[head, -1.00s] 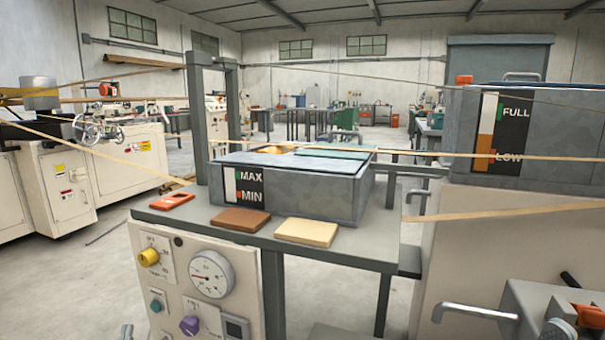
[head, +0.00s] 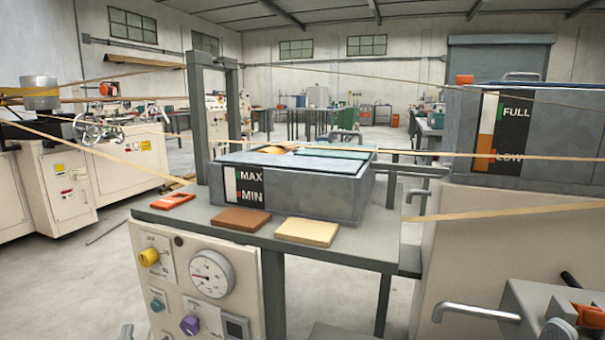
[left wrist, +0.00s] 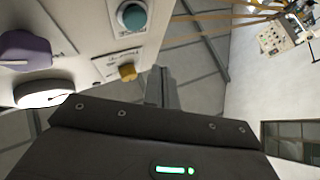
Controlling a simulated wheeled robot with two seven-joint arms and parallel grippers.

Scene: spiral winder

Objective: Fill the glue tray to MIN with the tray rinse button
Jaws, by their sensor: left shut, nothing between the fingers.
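The grey metal glue tray (head: 310,195) stands on the table in the head view. Its gauge (head: 246,186) is marked MAX and MIN; the strip looks mostly white, and I cannot read an exact level. The cream control panel (head: 235,262) below has a small teal button (head: 157,304), also in the left wrist view (left wrist: 132,15). Its label is unreadable, so I cannot confirm it is the rinse button. My left gripper (left wrist: 160,88) is shut and empty, beside the panel near the yellow knob (left wrist: 127,71), apart from the teal button. My right gripper is not in view.
The panel also carries a dial (head: 212,273) and a purple knob (head: 190,325). An orange block (head: 173,201), a brown block (head: 240,219) and a tan block (head: 307,232) lie before the tray. A FULL/LOW tank (head: 570,140) stands right. Paper strips cross the scene.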

